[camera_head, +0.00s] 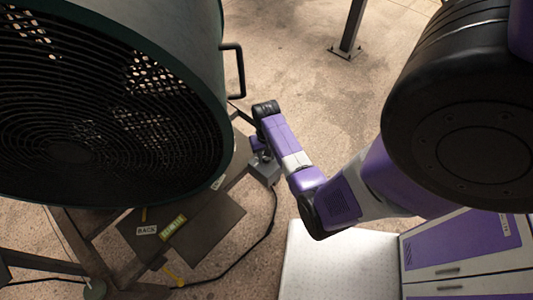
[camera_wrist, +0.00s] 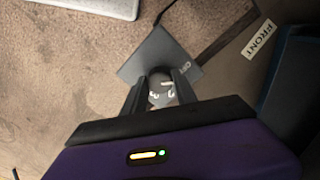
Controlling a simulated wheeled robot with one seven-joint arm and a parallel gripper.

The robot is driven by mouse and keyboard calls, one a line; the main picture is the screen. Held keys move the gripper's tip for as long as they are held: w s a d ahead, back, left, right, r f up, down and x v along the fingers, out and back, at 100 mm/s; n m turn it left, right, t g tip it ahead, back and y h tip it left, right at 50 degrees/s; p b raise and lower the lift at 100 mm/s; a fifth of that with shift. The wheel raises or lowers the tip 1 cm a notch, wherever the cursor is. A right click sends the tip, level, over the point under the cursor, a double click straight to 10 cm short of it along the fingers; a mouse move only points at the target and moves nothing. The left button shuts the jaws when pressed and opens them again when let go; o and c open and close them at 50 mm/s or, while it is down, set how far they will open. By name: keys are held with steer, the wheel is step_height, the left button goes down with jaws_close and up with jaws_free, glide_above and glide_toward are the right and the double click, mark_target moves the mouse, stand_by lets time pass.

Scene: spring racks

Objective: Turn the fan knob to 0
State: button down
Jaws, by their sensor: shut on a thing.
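The fan (camera_head: 110,110) is a big dark green drum with a black grille, filling the left of the head view. Its control box is a grey plate (camera_wrist: 148,55) marked OFF in the wrist view, and a grey box (camera_head: 264,170) under my wrist in the head view. My gripper (camera_wrist: 159,88) is shut on the knob, one dark finger on each side. The knob's pointer and exact setting are too small to tell. In the head view the fingers are hidden behind my wrist.
A black handle (camera_head: 239,70) sticks out from the fan's side. A FRONT label (camera_wrist: 258,40) is on the frame beside the box. A black cable (camera_head: 262,235) runs over the floor. A metal post (camera_head: 350,28) stands behind.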

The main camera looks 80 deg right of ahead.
steer(key=shift+n, duration=1)
steer(key=c, duration=1)
jaws_free()
steer(key=shift+o, duration=0.2)
steer(key=shift+r, duration=3.9)
steer(key=shift+f, duration=0.1)
